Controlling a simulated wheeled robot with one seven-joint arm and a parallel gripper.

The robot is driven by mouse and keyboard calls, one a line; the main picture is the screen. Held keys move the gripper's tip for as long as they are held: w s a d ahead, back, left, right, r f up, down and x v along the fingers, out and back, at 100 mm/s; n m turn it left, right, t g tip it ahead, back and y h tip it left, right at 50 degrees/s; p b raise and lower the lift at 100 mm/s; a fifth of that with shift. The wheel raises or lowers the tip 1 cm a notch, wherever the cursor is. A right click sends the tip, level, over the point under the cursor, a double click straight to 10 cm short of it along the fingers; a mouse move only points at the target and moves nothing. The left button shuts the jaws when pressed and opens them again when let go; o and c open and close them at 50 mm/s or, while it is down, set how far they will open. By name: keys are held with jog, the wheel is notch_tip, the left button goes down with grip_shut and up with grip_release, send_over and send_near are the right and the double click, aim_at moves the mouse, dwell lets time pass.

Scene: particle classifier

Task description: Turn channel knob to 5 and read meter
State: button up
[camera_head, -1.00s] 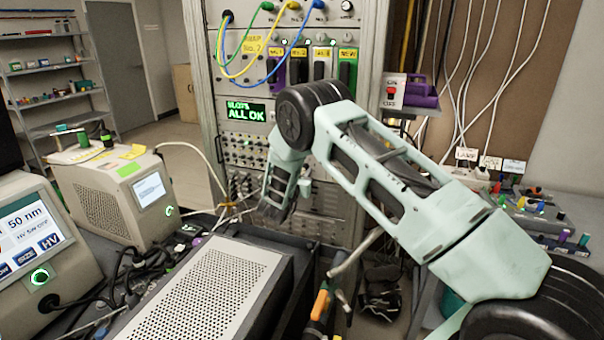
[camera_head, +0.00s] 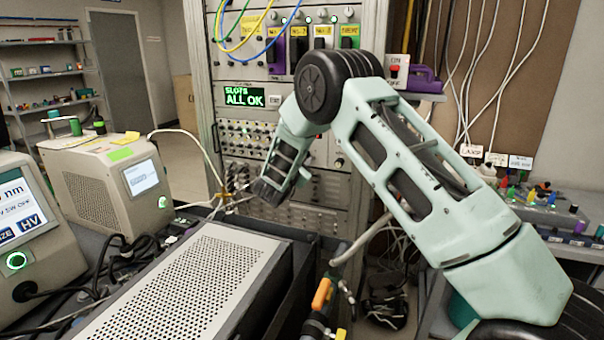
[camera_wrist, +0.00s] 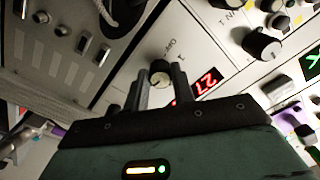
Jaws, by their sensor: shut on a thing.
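In the wrist view, the two fingers of my gripper (camera_wrist: 161,84) reach up to a small round knob (camera_wrist: 160,70) on a light panel. The knob sits between the fingertips, and the gripper is shut on it. A red digit display (camera_wrist: 208,84) is right of the fingers, tilted and partly covered by my gripper. In the head view, my wrist reaches down-left before the instrument rack (camera_head: 205,130), and the knob cannot be made out there.
In the head view, loose cables cross near my wrist. A perforated grey box (camera_head: 190,280) and a beige instrument (camera_head: 95,175) stand on the desk at left.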

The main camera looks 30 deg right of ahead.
jog(key=shift+f+m+b, duration=0.2)
jog(key=shift+m+b, duration=1)
jog(key=shift+b, duration=0.55)
jog(key=shift+r, duration=0.15)
jog(key=o, duration=1)
jog(key=shift+s+a, duration=0.1)
jog(key=shift+a, duration=0.05)
jog(key=b+v, duration=0.3)
jog(key=v, duration=1.4)
jog(key=shift+s, duration=0.1)
